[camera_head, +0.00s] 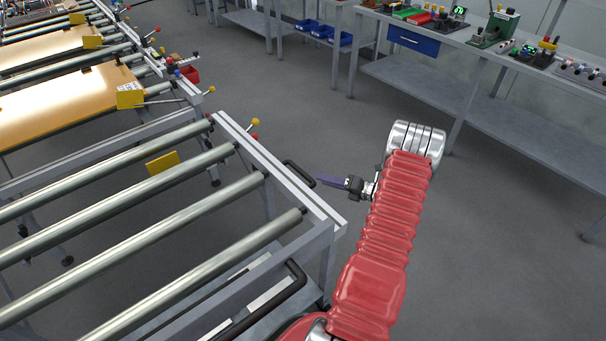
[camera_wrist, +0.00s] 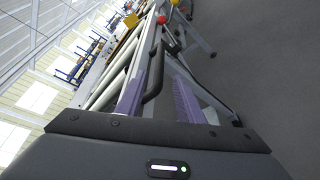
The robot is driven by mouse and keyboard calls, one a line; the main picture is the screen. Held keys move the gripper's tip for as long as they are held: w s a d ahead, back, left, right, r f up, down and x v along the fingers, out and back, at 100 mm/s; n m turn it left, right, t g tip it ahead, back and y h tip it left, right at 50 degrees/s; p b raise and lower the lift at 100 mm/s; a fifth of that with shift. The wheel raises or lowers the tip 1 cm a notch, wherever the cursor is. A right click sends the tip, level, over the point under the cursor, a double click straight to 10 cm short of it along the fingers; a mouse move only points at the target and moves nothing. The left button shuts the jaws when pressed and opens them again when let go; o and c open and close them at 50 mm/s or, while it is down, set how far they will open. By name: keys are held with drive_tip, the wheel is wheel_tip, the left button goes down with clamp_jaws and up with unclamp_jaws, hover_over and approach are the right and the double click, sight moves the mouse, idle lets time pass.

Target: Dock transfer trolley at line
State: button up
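The transfer trolley (camera_head: 190,222) is a grey frame with several steel rollers, at the lower left in the head view. The roller line (camera_head: 150,127) lies beyond it, with only a narrow gap showing between their near corners. A black handle (camera_head: 302,175) sticks out from the trolley's right side rail; it also shows in the wrist view (camera_wrist: 152,88). My gripper (camera_head: 325,180) is at this handle's outer end. In the wrist view its two purple fingers (camera_wrist: 160,100) are apart, with the handle between or just ahead of them. Contact cannot be told.
A second black handle (camera_head: 283,303) is on the trolley's near side. Tan panels (camera_head: 70,103) lie on the line. Knobbed levers (camera_head: 253,123) stand at the trolley's far corner. A workbench (camera_head: 480,50) with tools stands at the upper right; the floor between is clear.

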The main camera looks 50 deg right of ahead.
sight(303, 174)
drive_tip(key=x, duration=1.1)
drive_tip(key=shift+d, duration=0.1)
drive_tip(key=shift+c, duration=0.7)
drive_tip(key=shift+s, duration=0.1)
clamp_jaws()
